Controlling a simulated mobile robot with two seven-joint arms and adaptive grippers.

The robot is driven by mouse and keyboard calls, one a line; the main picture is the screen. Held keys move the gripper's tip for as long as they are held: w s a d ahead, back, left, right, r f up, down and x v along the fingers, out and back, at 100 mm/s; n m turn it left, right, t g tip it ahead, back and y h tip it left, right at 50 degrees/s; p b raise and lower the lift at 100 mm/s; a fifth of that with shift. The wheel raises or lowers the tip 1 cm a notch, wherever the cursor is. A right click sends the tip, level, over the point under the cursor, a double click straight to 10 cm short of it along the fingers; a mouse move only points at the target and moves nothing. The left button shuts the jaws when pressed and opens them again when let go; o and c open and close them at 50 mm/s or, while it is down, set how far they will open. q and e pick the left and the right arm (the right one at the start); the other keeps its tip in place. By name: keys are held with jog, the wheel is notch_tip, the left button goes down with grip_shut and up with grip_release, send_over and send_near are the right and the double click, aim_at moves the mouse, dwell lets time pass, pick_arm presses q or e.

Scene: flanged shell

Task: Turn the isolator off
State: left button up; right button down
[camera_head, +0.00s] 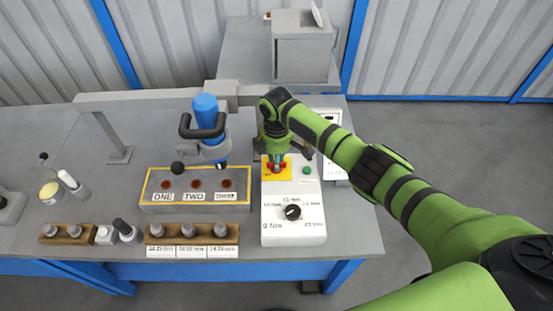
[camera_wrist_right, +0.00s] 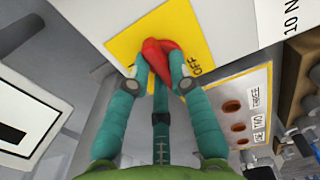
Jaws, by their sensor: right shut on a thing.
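The isolator is a red handle (camera_wrist_right: 166,54) on a yellow plate (camera_wrist_right: 132,38), set on the top of a white control box (camera_head: 292,232). In the head view the yellow plate (camera_head: 268,174) is at the box's far left corner, partly hidden by my gripper. My right gripper (camera_wrist_right: 160,80) is shut on the red handle, with a teal finger on each side of it. It comes down from above in the head view (camera_head: 276,158). The word OFF shows beside the handle in the wrist view. The handle's exact angle is partly hidden. My left gripper is not in view.
The box also has a black knob (camera_head: 292,212) and a green button (camera_head: 306,171). A yellow-edged block (camera_head: 195,208) labelled ONE, TWO, THREE is to its left, under a blue tool (camera_head: 206,112). Wooden holders (camera_head: 228,234) stand in front. A grey cabinet (camera_head: 303,52) is behind.

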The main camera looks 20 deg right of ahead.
jog(key=c, duration=1.1)
grip_release()
notch_tip(320, 180, up, 12)
jog(key=shift+r, duration=0.1)
